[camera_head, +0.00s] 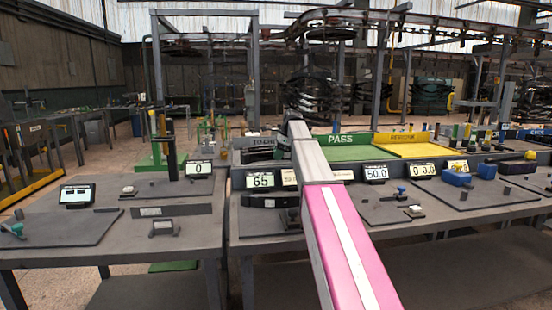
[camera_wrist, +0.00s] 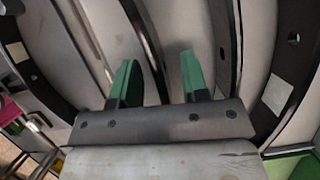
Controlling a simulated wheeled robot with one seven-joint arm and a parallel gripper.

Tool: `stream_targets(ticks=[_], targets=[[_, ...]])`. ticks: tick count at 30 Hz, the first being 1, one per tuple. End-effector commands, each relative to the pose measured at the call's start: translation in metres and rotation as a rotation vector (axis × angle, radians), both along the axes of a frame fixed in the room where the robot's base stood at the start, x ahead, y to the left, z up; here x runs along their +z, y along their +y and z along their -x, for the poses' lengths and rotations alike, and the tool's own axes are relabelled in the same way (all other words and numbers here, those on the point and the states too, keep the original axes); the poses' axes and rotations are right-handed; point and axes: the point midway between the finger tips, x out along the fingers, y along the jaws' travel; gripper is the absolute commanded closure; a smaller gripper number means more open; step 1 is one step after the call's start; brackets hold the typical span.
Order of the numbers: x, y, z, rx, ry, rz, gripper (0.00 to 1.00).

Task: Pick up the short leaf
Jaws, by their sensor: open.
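In the wrist view my gripper (camera_wrist: 157,78) is open, with a gap between its two green-tipped fingers. Several long, curved leaves lie side by side beyond the fingers, grey on their broad faces with dark edges. A narrow dark strip (camera_wrist: 147,38) runs through the gap between the fingertips. I cannot tell which leaf is the short one, nor whether the fingers touch anything. One dark leaf (camera_wrist: 286,50) at the right carries a pale label.
A green PASS tray (camera_head: 350,154) and a yellow tray (camera_head: 425,149) stand at the back of the workbench. Displays, blue blocks (camera_head: 457,178) and small fixtures stand in front. A left table (camera_head: 115,248) holds a display and a mat. Dark springs (camera_head: 313,92) hang behind.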

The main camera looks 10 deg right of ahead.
Motion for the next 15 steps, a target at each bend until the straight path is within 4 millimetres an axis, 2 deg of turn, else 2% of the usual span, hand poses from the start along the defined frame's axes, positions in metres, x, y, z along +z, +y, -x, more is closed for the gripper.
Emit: stream_targets(ticks=[2,3,6,15], targets=[[0.0002,-0.0002,-0.0001,0.000,0.000,0.000,0.59],[0.0003,-0.0003,-0.0001,0.000,0.000,0.000,0.72],[0.0004,-0.0003,-0.0001,0.000,0.000,0.000,1.00],[0.0014,-0.0003,-0.0004,0.000,-0.001,-0.001,1.00]])
